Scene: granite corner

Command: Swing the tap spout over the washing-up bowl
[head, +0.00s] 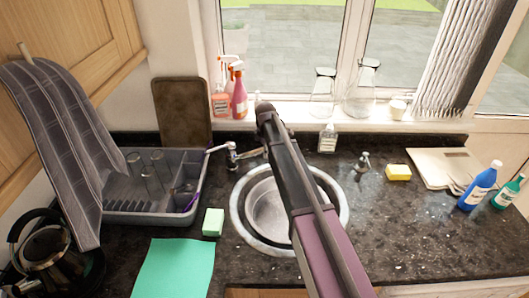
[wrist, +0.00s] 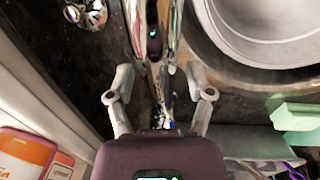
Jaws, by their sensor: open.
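The chrome tap (head: 232,156) stands behind the round metal bowl (head: 266,208), with a thin chrome part reaching left toward the dish rack. My arm hides part of the tap and the bowl's right side. In the wrist view, my gripper (wrist: 154,25) is open, its fingers on either side of a shiny chrome length (wrist: 153,62) that looks like the spout. I cannot tell whether they touch it. The bowl's rim (wrist: 215,40) lies to the right there, apart from the fingers. My gripper is hidden behind my arm in the head view.
A grey dish rack (head: 150,215) with glasses is on the left. A green sponge (head: 213,222) lies beside the bowl. Spray bottles (head: 238,95) and glass vessels (head: 362,92) line the windowsill behind. A small bottle (head: 327,138) stands right of the tap. Worktop is clear at front right.

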